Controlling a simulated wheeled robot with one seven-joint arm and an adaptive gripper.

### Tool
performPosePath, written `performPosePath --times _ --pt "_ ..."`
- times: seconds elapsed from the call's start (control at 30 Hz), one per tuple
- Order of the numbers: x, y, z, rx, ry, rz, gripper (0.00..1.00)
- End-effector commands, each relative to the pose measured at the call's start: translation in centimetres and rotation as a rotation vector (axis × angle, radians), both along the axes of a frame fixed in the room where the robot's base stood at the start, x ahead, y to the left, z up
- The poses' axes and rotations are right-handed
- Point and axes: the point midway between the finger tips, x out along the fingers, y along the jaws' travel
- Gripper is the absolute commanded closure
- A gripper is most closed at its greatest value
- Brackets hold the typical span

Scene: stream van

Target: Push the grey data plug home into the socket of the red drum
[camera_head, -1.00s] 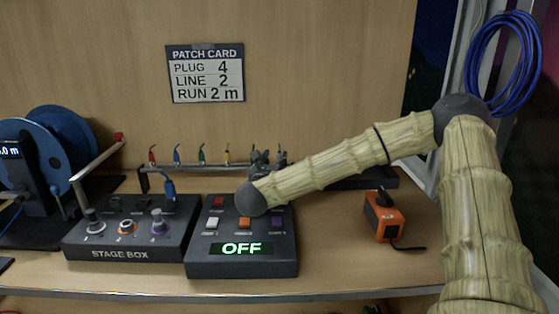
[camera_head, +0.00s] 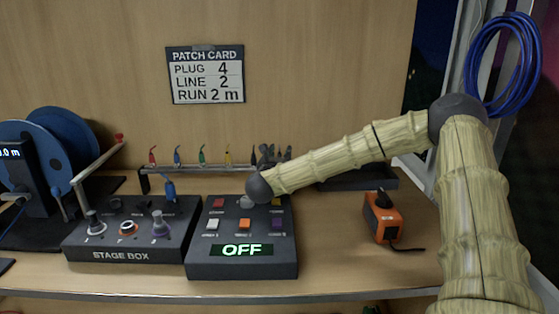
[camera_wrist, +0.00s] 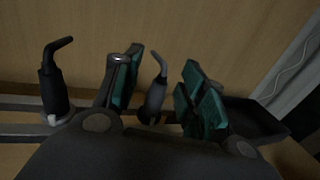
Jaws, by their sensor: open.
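My gripper (camera_head: 268,155) is at the right end of the plug rack (camera_head: 205,168), behind my arm's round wrist joint. In the wrist view my gripper (camera_wrist: 162,92) is open, its green-padded fingers either side of a dark grey plug (camera_wrist: 154,95) with a bent tail. The plug stands upright in the gap and looks not gripped. Another dark plug (camera_wrist: 54,85) stands to the left, outside the fingers. I cannot tell for sure which one is the grey data plug. No red drum or its socket is in view; the drum (camera_head: 62,145) at the left is blue.
Red, blue, green and yellow plugs (camera_head: 177,155) stand along the rack's left part. A stage box (camera_head: 125,250) and a button box reading OFF (camera_head: 240,265) stand in front. An orange device (camera_head: 384,218) sits to the right. A dark tray (camera_wrist: 255,118) lies right of the fingers.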

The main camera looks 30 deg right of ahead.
Motion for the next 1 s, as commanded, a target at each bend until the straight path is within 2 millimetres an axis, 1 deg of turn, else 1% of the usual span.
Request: performPosePath --times 0.03,0.17,0.2,0.23,0.27,0.67,0.77,0.97,1.0 --pt "0.0 0.0 0.0 0.000 0.000 0.000 0.60" --pt "0.0 0.0 0.0 0.000 0.000 0.000 0.84" --pt "0.0 0.0 0.0 0.000 0.000 0.000 0.91" --pt "0.0 0.0 0.0 0.000 0.000 0.000 0.97" --pt "0.0 0.0 0.0 0.000 0.000 0.000 1.00" --pt "0.0 0.0 0.2 0.000 -0.001 0.000 1.00" --pt "0.0 0.0 0.9 0.001 -0.002 0.000 1.00" --pt "0.0 0.0 3.7 0.001 -0.004 0.000 1.00" --pt "-0.4 0.6 3.6 0.001 0.000 0.002 1.00"
